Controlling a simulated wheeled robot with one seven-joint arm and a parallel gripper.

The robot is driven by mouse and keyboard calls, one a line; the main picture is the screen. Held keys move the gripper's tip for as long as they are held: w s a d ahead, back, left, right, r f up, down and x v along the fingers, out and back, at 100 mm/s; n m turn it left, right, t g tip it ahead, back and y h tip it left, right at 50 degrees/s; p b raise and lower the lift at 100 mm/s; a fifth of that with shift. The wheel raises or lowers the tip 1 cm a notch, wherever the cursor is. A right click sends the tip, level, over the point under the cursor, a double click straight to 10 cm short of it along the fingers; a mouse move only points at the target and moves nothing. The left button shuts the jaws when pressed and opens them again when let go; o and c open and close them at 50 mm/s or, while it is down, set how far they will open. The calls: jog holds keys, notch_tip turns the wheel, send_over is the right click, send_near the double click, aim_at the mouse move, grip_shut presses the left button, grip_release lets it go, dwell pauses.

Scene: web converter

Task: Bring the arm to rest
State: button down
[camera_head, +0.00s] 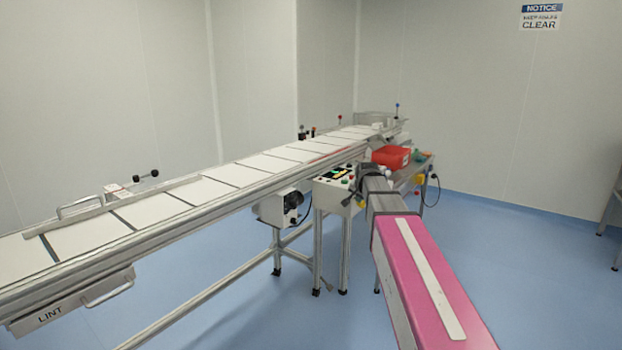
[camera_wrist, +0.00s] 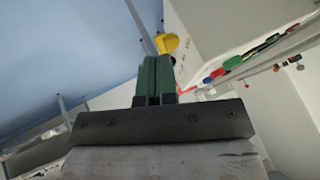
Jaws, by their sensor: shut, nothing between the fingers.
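My gripper (camera_wrist: 156,64) shows in the wrist view with its two green fingers side by side, shut and empty. Nothing is between them or touching their tips that I can see. In the head view my pink and grey arm reaches forward from the lower right toward the control box (camera_head: 337,178) beside the conveyor. The gripper itself cannot be made out there, as the arm covers that spot. In the wrist view a yellow part (camera_wrist: 167,42) lies just beyond the fingertips, and a panel with coloured buttons (camera_wrist: 233,63) is to their right.
A long conveyor (camera_head: 215,180) with white panels runs from the lower left to the back. A red bin (camera_head: 392,157) sits on a side table behind my arm. Blue floor (camera_head: 520,260) at right is clear.

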jog(key=s+f+n+g, duration=0.3)
jog(key=s+f, duration=0.9)
jog(key=s, duration=0.3)
jog(key=s+f+n+g, duration=0.4)
jog(key=s+f, duration=0.9)
jog(key=s, duration=0.2)
jog(key=shift+s+a+f, duration=0.15)
jog(key=shift+s+a, duration=0.05)
jog(key=shift+s, duration=0.2)
